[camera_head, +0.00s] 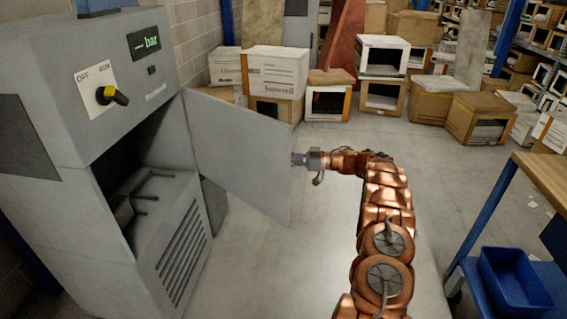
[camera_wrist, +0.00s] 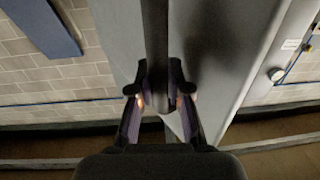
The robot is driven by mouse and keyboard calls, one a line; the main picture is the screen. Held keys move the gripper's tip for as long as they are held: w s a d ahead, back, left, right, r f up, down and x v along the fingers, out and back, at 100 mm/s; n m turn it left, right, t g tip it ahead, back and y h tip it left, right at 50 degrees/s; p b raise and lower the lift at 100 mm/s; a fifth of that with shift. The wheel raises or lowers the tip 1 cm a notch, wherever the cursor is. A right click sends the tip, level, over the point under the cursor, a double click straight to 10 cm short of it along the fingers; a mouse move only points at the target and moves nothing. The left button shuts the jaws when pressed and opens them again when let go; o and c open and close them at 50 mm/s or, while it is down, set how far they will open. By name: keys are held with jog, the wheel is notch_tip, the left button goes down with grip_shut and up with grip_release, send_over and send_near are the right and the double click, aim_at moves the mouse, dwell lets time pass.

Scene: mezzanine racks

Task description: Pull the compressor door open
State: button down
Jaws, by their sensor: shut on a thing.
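The grey compressor (camera_head: 165,200) stands at the left in the head view. Its grey door (camera_head: 240,150) is swung well out from the front, and the dark opening behind it shows. My gripper (camera_head: 301,159) is at the door's free edge, at the end of my copper-coloured arm. In the wrist view, the two fingers of my gripper (camera_wrist: 158,100) are on either side of a dark upright bar (camera_wrist: 154,45), which looks like the door's handle or edge. The gripper is shut on it. The fingertips partly hide the contact.
Cardboard boxes (camera_head: 275,72) and open-fronted cartons stand along the back. A workbench (camera_head: 540,170) with a blue bin (camera_head: 513,278) is at the right. The floor (camera_head: 320,240) between compressor and bench is clear apart from my arm.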

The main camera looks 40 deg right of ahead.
jog(key=shift+w+d+r, duration=0.1)
jog(key=shift+w+d, duration=0.1)
jog(key=shift+d, duration=0.3)
jog(key=shift+w+d, duration=0.2)
jog(key=shift+d, duration=0.3)
jog(key=c, duration=1.1)
grip_release()
jog(key=shift+d, duration=0.15)
jog(key=v, duration=0.7)
jog(key=shift+s, duration=0.2)
